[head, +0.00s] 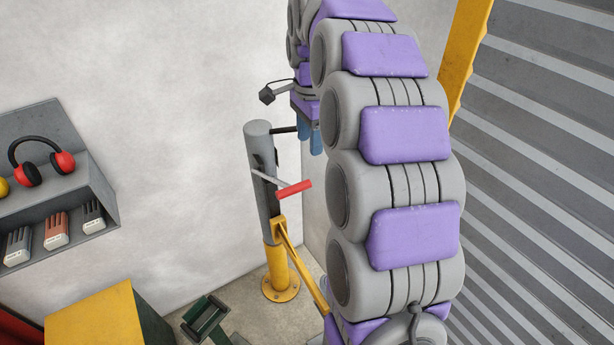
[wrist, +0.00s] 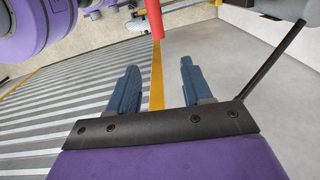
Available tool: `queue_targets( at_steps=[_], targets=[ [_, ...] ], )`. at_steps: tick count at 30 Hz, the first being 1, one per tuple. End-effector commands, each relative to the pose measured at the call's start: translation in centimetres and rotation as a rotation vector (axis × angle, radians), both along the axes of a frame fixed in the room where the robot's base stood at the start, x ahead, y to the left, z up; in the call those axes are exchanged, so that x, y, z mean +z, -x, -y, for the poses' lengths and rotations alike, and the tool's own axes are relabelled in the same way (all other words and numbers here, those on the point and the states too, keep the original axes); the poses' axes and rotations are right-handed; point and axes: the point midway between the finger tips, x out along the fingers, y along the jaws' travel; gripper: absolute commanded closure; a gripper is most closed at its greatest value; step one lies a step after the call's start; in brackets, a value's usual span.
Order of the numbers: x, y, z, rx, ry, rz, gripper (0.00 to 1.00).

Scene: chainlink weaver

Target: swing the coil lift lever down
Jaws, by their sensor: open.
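The coil lift lever is a thin grey bar with a red grip (head: 294,189). It sticks out to the right from a slot in the grey post (head: 264,180) and lies nearly level, its red grip tilted slightly up. My gripper (head: 311,149) points down, above and just right of the red grip in the head view, partly hidden by my arm. In the wrist view my gripper (wrist: 155,72) has its two blue fingers wide apart with nothing between them. The red grip (wrist: 157,20) shows beyond the fingertips, near the top edge and roughly between them.
The post stands on a yellow base (head: 279,285) with a yellow brace (head: 302,268). A grey wall shelf (head: 95,185) with red earmuffs (head: 42,163) hangs left. A yellow-topped box (head: 95,322) and a green frame (head: 205,320) stand below. A corrugated shutter (head: 545,170) is at right.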

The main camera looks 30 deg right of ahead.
Motion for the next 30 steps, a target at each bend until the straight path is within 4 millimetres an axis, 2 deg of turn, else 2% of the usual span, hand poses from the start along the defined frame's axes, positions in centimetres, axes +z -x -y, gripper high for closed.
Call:
queue_targets(
  at_steps=[8, 19, 24, 30],
  targets=[
    [-4.0, 0.1, -1.3, 0.004, 0.007, -0.004, 0.5],
    [-10.7, -0.1, 0.0, 0.003, -0.004, -0.007, 0.5],
    [-12.2, -0.2, 0.0, 0.002, -0.001, 0.0, 0.5],
    [-12.7, -0.2, -0.8, 0.004, 0.004, -0.001, 0.5]
  ],
)
